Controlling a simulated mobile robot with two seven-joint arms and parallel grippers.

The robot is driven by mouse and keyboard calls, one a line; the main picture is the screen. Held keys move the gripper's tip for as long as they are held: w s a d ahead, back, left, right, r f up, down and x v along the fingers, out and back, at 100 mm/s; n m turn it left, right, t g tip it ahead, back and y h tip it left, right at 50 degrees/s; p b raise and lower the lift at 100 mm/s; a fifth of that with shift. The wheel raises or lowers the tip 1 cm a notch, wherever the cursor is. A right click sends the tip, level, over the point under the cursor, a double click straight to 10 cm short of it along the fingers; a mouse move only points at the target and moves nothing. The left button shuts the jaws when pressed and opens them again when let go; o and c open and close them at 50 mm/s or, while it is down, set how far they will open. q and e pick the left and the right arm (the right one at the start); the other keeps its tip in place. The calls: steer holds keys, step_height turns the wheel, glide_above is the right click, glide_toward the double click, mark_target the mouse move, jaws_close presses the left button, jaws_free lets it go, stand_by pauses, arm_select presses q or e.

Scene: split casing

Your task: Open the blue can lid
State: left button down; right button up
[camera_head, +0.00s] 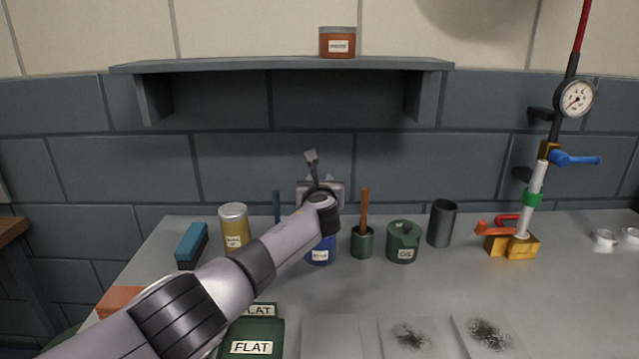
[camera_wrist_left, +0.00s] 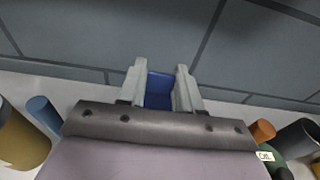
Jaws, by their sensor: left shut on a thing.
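The blue can (camera_head: 320,256) stands on the bench in the middle of the head view, with its upper part hidden behind my left arm and hand. My left gripper (camera_wrist_left: 160,88) is directly over the can in the head view, its fingertips hidden there by the arm. In the left wrist view its two grey fingers are closed on a blue piece, the blue can lid (camera_wrist_left: 159,91), seen between them. I cannot tell whether the lid is seated on the can or apart from it. My right gripper is not in view.
A yellow can (camera_head: 234,228) and blue box (camera_head: 192,244) stand left. A green pot with an orange-handled tool (camera_head: 362,242), a green oil can (camera_head: 403,243) and a dark cup (camera_head: 441,223) stand right. A shelf (camera_head: 290,65) overhangs behind. The bench front right holds flat plates (camera_head: 490,338).

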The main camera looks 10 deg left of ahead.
arm_select(q)
steer(key=c, duration=0.8)
jaws_free()
steer(key=shift+o, duration=0.2)
steer(key=shift+s, duration=0.15)
steer(key=p+v, duration=0.2)
steer(key=v, duration=0.5)
steer(key=shift+p, duration=0.3)
steer(key=shift+f, duration=0.1)
